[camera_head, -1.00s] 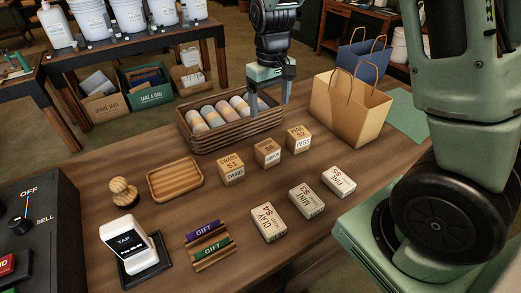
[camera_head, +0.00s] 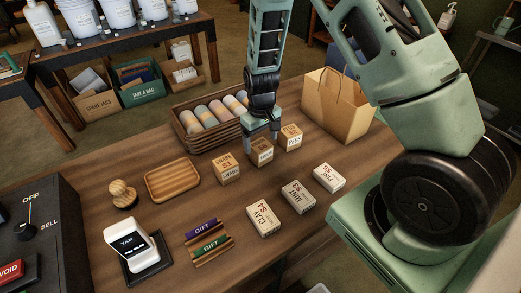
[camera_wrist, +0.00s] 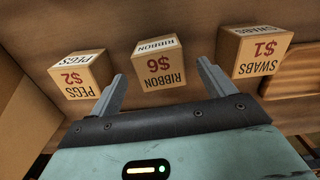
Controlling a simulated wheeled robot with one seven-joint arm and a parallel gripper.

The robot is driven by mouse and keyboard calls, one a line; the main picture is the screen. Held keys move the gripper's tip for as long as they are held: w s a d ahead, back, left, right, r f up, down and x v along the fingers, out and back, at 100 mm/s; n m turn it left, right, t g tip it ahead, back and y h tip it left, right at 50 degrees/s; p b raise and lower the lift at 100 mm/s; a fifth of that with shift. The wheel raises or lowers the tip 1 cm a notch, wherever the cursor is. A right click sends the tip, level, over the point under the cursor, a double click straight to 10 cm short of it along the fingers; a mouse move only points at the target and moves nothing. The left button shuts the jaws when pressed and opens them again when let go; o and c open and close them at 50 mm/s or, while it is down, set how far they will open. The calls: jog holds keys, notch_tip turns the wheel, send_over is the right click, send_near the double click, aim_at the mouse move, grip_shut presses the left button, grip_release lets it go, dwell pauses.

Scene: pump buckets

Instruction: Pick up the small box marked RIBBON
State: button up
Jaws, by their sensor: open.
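The small RIBBON box (camera_wrist: 158,66) is a tan cube with a white top label and a red $6. In the wrist view it shows upside down, ahead of and between the fingertips. In the head view the RIBBON box (camera_head: 262,152) is the middle one of a row of three, upright on the table. My gripper (camera_head: 261,138) is open and points down just above and behind it. In the wrist view my gripper (camera_wrist: 161,77) has its two fingers spread, with nothing held between them. I cannot tell whether a finger touches the box.
The PEGS box (camera_head: 291,137) and SWABS box (camera_head: 226,169) stand close on either side. A wooden crate of rolls (camera_head: 188,143) is just behind, a paper bag (camera_head: 330,105) at right. White boxes (camera_head: 298,197) lie in front. A wooden tray (camera_head: 172,181) is at left.

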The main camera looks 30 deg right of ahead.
aim_at(260, 145)
jog(key=shift+w+f+p, duration=0.1)
jog(key=shift+f+p, duration=0.55)
jog(key=shift+f, duration=1.15)
jog(key=c, duration=1.1)
jog(key=shift+r, duration=0.1)
